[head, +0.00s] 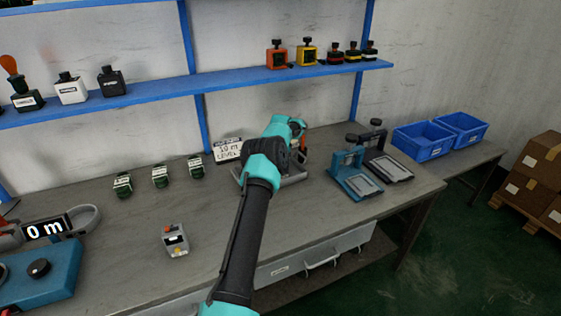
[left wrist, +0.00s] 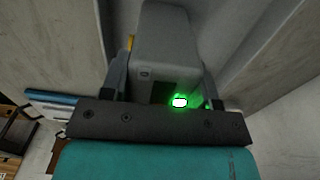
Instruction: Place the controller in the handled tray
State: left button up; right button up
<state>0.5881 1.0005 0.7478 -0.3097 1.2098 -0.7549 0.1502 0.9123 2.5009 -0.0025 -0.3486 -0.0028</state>
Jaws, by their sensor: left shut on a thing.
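My left arm reaches up the middle of the head view, with its left gripper (head: 296,127) above the back of the bench. In the left wrist view the jaws are shut on a grey, box-shaped controller (left wrist: 166,40) with a glowing green light and a small yellow part at its side. In the head view the arm hides most of it. A grey tray (head: 293,180) lies below and behind the gripper, largely covered by the arm; its handle is hard to make out. My right gripper is not in view.
Another grey device (head: 176,240) with coloured buttons lies on the bench. Small dark-green parts (head: 160,177) stand behind it. A white sign (head: 227,150) stands left of the tray; a blue clamp fixture (head: 352,180) stands right. Blue bins (head: 424,140) are farther right. A blue shelf (head: 225,84) crosses above.

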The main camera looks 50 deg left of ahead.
pick_arm(q)
jog(key=shift+f, duration=0.1)
jog(key=o, duration=1)
notch_tip(320, 180, up, 12)
dwell(0.7)
